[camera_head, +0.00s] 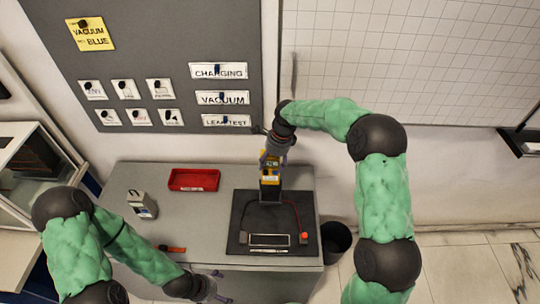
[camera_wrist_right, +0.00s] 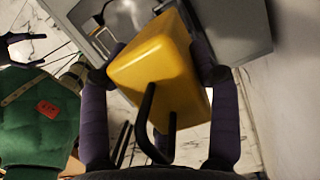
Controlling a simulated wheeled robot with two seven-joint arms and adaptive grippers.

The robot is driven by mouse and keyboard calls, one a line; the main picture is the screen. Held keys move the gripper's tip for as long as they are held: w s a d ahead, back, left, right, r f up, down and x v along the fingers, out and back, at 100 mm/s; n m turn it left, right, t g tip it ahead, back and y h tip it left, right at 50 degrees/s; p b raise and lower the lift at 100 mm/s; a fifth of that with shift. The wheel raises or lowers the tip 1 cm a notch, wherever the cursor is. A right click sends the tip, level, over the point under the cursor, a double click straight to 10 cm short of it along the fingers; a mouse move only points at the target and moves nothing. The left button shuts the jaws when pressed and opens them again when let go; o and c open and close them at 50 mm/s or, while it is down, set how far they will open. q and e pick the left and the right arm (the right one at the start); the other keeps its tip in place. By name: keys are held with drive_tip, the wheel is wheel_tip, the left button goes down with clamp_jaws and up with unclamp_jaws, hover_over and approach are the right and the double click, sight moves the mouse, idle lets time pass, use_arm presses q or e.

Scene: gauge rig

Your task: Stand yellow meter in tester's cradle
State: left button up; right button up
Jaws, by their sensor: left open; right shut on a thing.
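The yellow meter (camera_head: 270,161) is held in my right gripper (camera_head: 274,156), over the back part of the tester's black base (camera_head: 240,226). In the right wrist view the yellow meter (camera_wrist_right: 158,58) sits between the two purple fingers of the gripper (camera_wrist_right: 160,62), tilted in the picture, with black bent rods or leads near it. A dark block shows just below the meter; I cannot tell if they touch. A pale rectangular frame (camera_head: 268,240), perhaps the cradle, lies at the front of the base. My left gripper (camera_head: 216,288) is open at the table's front edge.
A red tray (camera_head: 194,180), a grey-white device (camera_head: 142,204) and an orange-and-dark tool (camera_head: 172,249) are on the grey table (camera_head: 130,174). A red button (camera_head: 304,237) is at the tester's right. A dark bin (camera_head: 336,240) stands beside the table. A labelled board (camera_head: 170,60) hangs behind.

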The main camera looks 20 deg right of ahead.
sight(272, 184)
drive_tip(key=shift+s+f, duration=0.15)
drive_tip(key=shift+f, duration=0.25)
drive_tip(key=shift+d+b+x, duration=0.2)
drive_tip(key=shift+b+x, duration=0.75)
drive_tip(key=shift+x, duration=0.05)
drive_tip(key=shift+d+b+x, duration=0.25)
drive_tip(key=shift+b+x, duration=0.55)
drive_tip(key=shift+x, duration=0.35)
drive_tip(key=shift+d+b+x, duration=0.2)
drive_tip(key=shift+b+x, duration=0.6)
drive_tip(key=shift+x, duration=0.3)
drive_tip(key=shift+d+b+x, duration=0.25)
drive_tip(key=shift+b+x, duration=0.55)
drive_tip(key=shift+x, duration=0.35)
drive_tip(key=shift+s+f, duration=0.2)
drive_tip(key=shift+s, duration=0.05)
drive_tip(key=shift+w, duration=0.15)
drive_tip(key=shift+d+b+x, duration=0.2)
drive_tip(key=shift+b+x, duration=0.15)
drive_tip(key=shift+x, duration=0.5)
drive_tip(key=shift+d+b+x, duration=0.15)
drive_tip(key=shift+b+x, duration=0.2)
drive_tip(key=shift+x, duration=0.5)
drive_tip(key=shift+s+f, duration=0.3)
drive_tip(key=shift+f, duration=0.1)
drive_tip(key=o, duration=2)
drive_tip(key=shift+w, duration=0.1)
